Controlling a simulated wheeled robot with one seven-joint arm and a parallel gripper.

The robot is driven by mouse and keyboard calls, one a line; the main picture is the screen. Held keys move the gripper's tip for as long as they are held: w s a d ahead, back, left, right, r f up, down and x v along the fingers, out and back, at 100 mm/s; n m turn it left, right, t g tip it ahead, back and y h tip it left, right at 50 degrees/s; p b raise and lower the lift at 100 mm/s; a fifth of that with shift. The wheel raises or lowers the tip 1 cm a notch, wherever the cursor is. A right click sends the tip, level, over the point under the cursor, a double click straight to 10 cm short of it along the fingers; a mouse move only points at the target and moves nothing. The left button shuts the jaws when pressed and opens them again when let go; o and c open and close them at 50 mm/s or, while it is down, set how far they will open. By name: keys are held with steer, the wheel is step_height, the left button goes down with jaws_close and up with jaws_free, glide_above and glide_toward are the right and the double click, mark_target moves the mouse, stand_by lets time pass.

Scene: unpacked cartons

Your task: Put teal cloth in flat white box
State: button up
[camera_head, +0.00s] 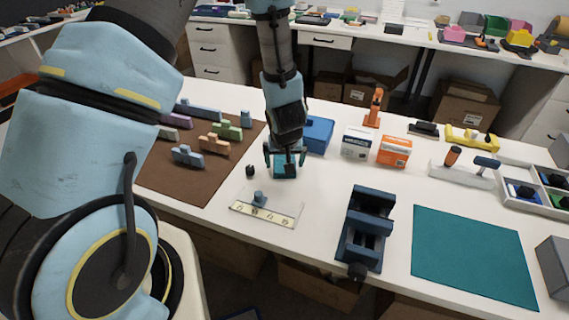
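A larger flat teal sheet (470,255) lies on the table at the right front. I cannot pick out a flat white box for certain; a shallow pale tray (284,217) with a marked strip and a small blue knob lies in front of my gripper.
A blue box (319,134) stands close behind my gripper. White and orange cartons (394,151) stand to its right. A dark blue vise (364,228) stands at the front edge. A brown mat (190,178) with several coloured blocks lies to the left. A small black object (250,170) is beside my gripper.

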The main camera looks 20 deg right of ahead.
steer(key=c, duration=1.3)
